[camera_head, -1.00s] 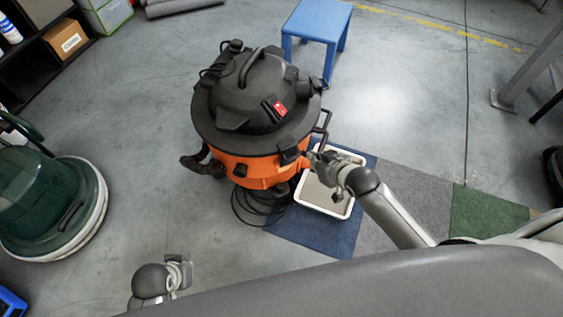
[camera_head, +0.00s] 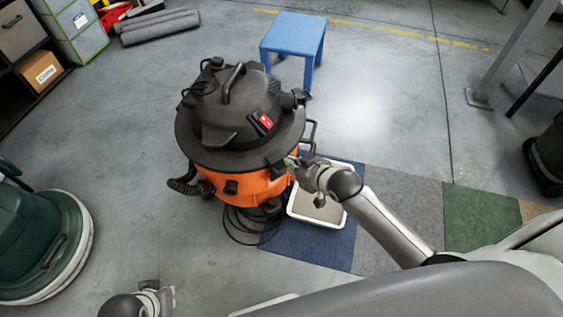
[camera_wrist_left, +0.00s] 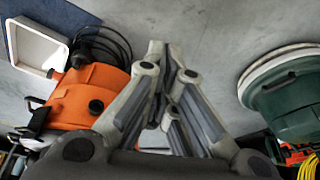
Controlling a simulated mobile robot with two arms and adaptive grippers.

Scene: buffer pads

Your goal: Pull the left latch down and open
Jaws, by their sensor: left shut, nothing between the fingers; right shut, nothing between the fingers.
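The wet-dry vacuum has an orange drum (camera_head: 245,186) and a black lid (camera_head: 232,112), which is seated on the drum. A dark latch (camera_head: 278,168) sits at the lid's rim on the drum's right side. My right gripper (camera_head: 295,163) is shut, right beside this latch; I cannot tell whether they touch. My left gripper (camera_head: 170,298) is shut and empty, low in the head view and well apart from the vacuum. Its closed fingers (camera_wrist_left: 167,52) fill the middle of the left wrist view, with the orange drum (camera_wrist_left: 88,98) to their left. No latch shows clearly on the drum's left side.
A white tray (camera_head: 330,223) lies on a blue mat (camera_head: 338,246) right of the vacuum. A black cable (camera_head: 240,228) coils below the drum. A blue stool (camera_head: 293,35) stands behind. A green floor machine (camera_head: 45,245) stands left. The floor between is clear.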

